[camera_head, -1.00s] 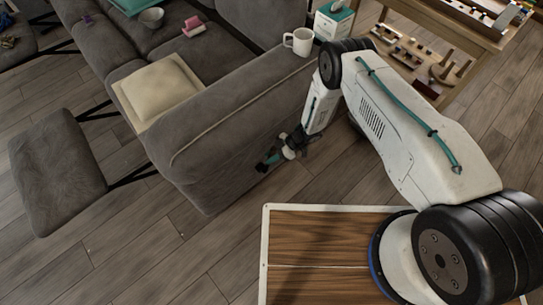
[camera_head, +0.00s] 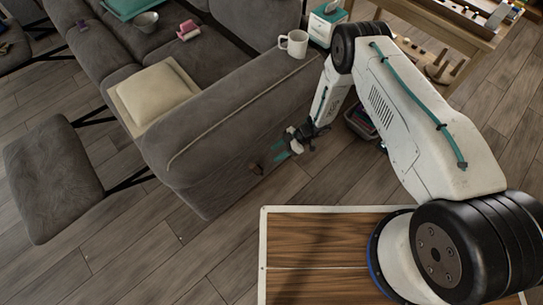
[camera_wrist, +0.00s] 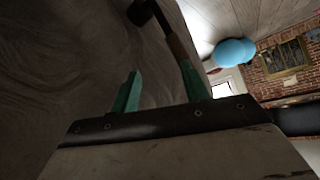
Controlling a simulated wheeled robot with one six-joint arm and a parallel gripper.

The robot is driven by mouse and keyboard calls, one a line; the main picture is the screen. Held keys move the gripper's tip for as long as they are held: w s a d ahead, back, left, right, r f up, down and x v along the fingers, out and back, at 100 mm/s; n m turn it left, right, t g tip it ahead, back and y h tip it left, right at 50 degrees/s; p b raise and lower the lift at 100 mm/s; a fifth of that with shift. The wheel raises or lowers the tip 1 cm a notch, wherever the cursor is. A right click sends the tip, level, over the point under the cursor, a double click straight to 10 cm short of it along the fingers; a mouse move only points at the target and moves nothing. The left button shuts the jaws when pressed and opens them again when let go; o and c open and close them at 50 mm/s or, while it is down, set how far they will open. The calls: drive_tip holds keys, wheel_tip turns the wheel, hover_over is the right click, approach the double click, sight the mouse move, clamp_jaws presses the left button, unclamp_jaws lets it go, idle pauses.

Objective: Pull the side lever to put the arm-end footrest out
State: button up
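The arm-end footrest (camera_head: 52,178) is a dark grey padded panel. It stands out from the front of the grey sofa (camera_head: 225,105) on thin black struts. The side lever (camera_head: 254,168) is a small brown and black handle on the sofa's outer side panel. In the wrist view, the lever (camera_wrist: 172,40) has a black knob end and a brown shaft, beyond the fingers near the top. My gripper (camera_head: 282,153) is just right of the lever, beside the panel. Its teal fingers stand apart and empty in the wrist view (camera_wrist: 160,90). Whether a finger touches the lever is unclear.
A white mug (camera_head: 294,43) stands on the sofa arm, and a tissue box (camera_head: 326,22) is behind it. A cream cushion (camera_head: 157,92) lies on the seat. A wooden table (camera_head: 470,35) and a dark basket (camera_head: 362,122) are at the right. Floor left of my base is clear.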

drive_tip(key=shift+v, duration=0.9)
